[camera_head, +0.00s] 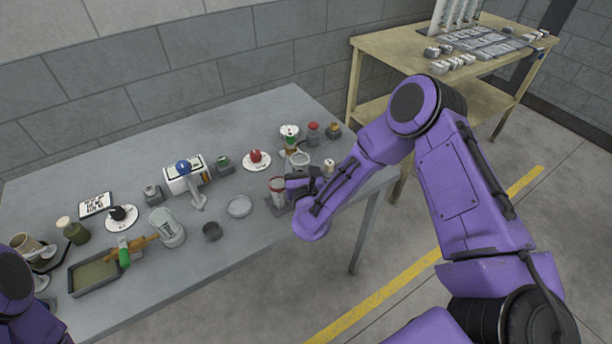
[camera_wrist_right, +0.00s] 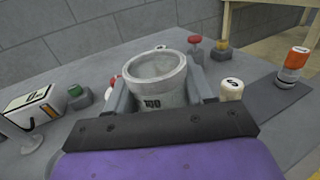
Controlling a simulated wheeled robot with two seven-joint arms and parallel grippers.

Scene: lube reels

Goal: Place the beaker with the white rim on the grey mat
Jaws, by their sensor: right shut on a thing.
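The beaker with the white rim (camera_wrist_right: 158,80) stands upright between the fingers of my right gripper (camera_wrist_right: 162,95) in the wrist view, with dark markings on its side. In the head view the beaker (camera_head: 300,159) shows just beyond the gripper, partly covered by it. My right gripper is shut on it. A dark grey mat (camera_wrist_right: 268,100) lies to the right in the wrist view, with an orange-and-white container (camera_wrist_right: 293,65) on its far part. My arm seems to cover that mat in the head view. My left gripper is out of view.
A cream-capped item (camera_wrist_right: 232,89) stands close to the right finger. Red (camera_head: 313,130) and yellow-topped (camera_head: 333,129) items stand behind. A shallow dish (camera_head: 239,206) lies to the left.

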